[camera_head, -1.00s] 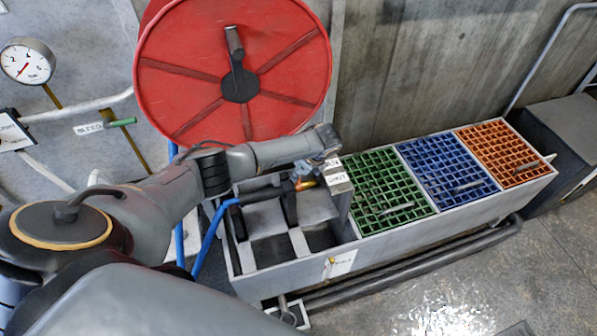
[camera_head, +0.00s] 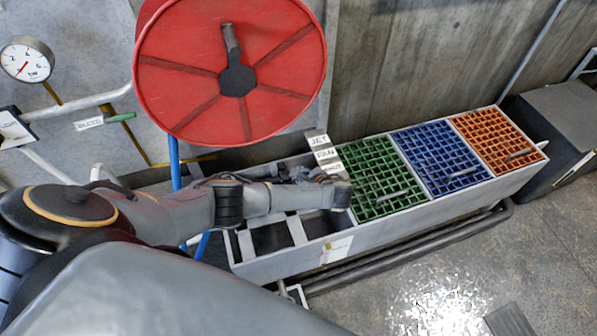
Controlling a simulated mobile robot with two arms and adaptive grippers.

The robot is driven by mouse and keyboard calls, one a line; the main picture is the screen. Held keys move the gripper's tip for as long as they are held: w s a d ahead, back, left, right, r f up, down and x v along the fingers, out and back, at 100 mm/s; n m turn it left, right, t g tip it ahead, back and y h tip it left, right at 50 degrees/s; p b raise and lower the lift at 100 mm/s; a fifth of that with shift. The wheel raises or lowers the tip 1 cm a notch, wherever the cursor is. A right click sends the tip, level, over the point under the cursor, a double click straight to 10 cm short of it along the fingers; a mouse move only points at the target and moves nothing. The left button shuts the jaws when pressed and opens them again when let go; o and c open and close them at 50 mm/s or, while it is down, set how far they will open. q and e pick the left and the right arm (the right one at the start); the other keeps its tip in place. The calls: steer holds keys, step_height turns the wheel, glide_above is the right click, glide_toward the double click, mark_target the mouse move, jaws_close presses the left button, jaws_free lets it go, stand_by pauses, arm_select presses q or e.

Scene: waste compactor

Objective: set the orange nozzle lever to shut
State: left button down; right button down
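The orange nozzle lever cannot be made out; my wrist covers the area beside the label plate. The label plate (camera_head: 326,153) stands at the back of the trough, left of the green grate, with JET above FAN and a third, partly covered label below. My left arm reaches in from the left, with its wrist end over the trough beside the plate. My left gripper (camera_head: 298,174) shows only as small dark parts behind the wrist; its fingertips and any hold on the lever are hidden. My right gripper is out of view.
A red hose reel (camera_head: 230,80) stands behind the arm. Green (camera_head: 377,175), blue (camera_head: 442,160) and orange (camera_head: 497,140) grates fill the trough to the right. A gauge (camera_head: 27,59) and a green-handled bleed valve (camera_head: 121,117) are on the left. Floor is open at lower right.

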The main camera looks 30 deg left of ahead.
arm_select(q)
steer(key=shift+s+d+f, duration=0.1)
steer(key=shift+f, duration=0.05)
stand_by(0.3)
steer(key=c, duration=1.3)
jaws_free()
steer(key=shift+c, duration=0.2)
steer(key=v, duration=1.2)
